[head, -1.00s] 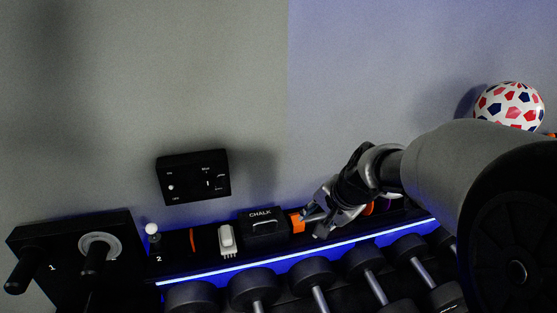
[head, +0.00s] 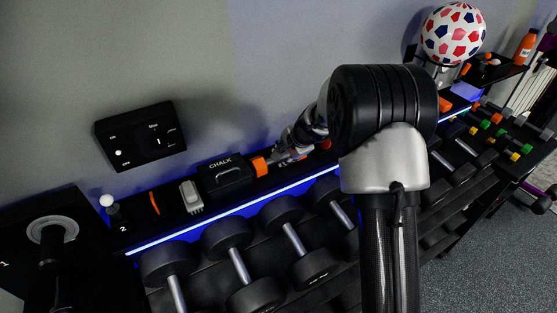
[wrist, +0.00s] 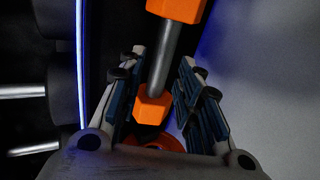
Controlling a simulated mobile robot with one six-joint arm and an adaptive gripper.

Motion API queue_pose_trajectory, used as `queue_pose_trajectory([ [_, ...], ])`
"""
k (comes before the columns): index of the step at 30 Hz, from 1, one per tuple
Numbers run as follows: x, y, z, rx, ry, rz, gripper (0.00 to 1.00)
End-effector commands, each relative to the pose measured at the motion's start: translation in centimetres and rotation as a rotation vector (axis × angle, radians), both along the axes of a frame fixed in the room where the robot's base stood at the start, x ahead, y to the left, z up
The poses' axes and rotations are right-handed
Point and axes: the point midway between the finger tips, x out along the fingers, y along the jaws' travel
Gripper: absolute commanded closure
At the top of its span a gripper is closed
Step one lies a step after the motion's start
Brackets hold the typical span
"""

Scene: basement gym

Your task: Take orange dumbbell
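The orange dumbbell has orange ends and a grey handle. In the head view one orange end (head: 259,166) shows on the black shelf, just right of the chalk box; my gripper hides much of the rest. In the wrist view its grey handle (wrist: 163,62) runs between my fingers, one orange end at the top and the other nearer the palm. My gripper (wrist: 162,58) is open, one blue-padded finger on each side of the dumbbell, with gaps visible. My gripper (head: 284,154) reaches down to the shelf in the head view.
The black chalk box (head: 224,175) stands close left of the dumbbell. Dark dumbbells (head: 228,238) fill the rack in front. A wall panel (head: 140,136) hangs above. A patterned ball (head: 453,33) sits to the right.

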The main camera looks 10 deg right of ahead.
Motion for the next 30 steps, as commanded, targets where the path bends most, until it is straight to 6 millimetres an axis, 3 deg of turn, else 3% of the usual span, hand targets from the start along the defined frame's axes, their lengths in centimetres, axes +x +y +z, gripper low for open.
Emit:
queue_pose_trajectory([
  [5,0.6,0.1,-0.9,-0.001,0.0,0.0,0.68],
  [15,3.4,0.4,-4.4,-0.001,0.0,0.002,0.68],
  [23,3.6,0.4,-4.7,-0.001,0.0,0.0,0.68],
  [30,3.6,0.4,-4.7,-0.001,0.0,0.0,0.82],
])
